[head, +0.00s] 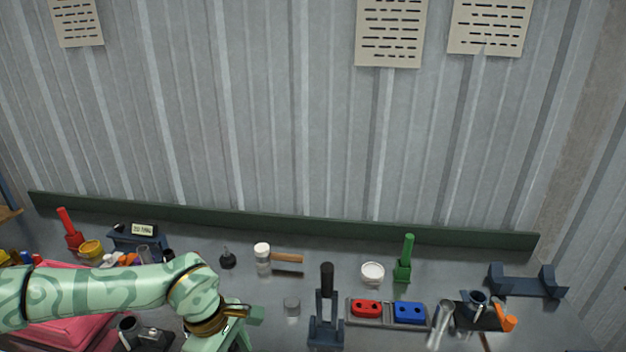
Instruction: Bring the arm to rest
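My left arm (110,290) comes in from the left, patterned in light and dark green. It reaches over the left part of the workbench (330,250) and bends downward at a dark and gold joint (205,322). Its gripper lies at or below the bottom edge, and its fingertips do not show. My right arm and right gripper are not in view.
A black-handled clamp (326,320), a tray with red (366,308) and blue (409,312) blocks, a green-handled tool (404,262) and a dark cradle (527,282) stand to the right. A pink case (75,333) lies under my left arm. A green ledge (300,223) bounds the back.

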